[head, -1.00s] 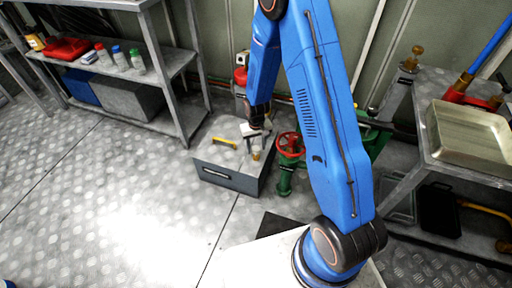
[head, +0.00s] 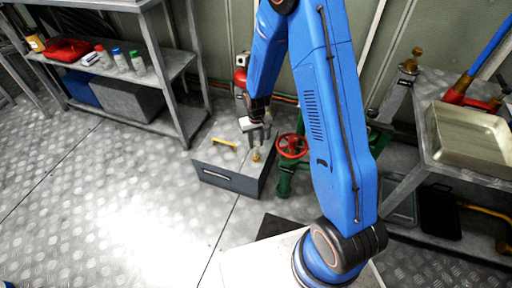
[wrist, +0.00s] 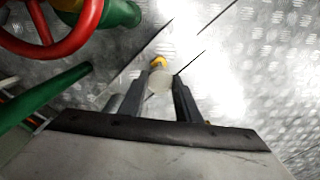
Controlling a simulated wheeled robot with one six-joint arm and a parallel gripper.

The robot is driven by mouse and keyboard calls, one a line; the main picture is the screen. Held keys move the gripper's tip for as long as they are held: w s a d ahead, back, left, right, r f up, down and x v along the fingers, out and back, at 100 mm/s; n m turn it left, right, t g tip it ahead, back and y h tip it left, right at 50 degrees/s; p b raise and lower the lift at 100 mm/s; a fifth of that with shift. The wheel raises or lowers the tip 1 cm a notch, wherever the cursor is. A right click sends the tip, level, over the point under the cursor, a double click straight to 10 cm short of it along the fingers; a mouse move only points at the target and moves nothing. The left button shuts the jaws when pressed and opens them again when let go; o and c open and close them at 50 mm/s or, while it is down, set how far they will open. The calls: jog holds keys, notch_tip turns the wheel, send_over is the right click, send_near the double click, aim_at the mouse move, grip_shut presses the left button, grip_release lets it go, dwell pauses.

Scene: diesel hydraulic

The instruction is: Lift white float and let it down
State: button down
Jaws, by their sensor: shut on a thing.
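My gripper (head: 261,143) points down over the top of the grey box in the head view. In the wrist view its two dark fingers (wrist: 157,92) stand on either side of a whitish rounded piece, which I take for the white float (wrist: 160,82), and are shut on it. A small yellow part (wrist: 158,63) shows just beyond the float. In the head view the fingers largely hide the float. A small brass-coloured piece (head: 256,155) shows just below the fingertips; I cannot tell whether it touches the float.
A shelf with bottles (head: 137,62) is at the left, and a bench with a metal tray (head: 470,158) at the right.

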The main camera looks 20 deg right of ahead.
jog(key=shift+r, duration=1.55)
jog(key=c, duration=1.3)
grip_release()
notch_tip(320, 180, up, 17)
jog(key=shift+r, duration=0.2)
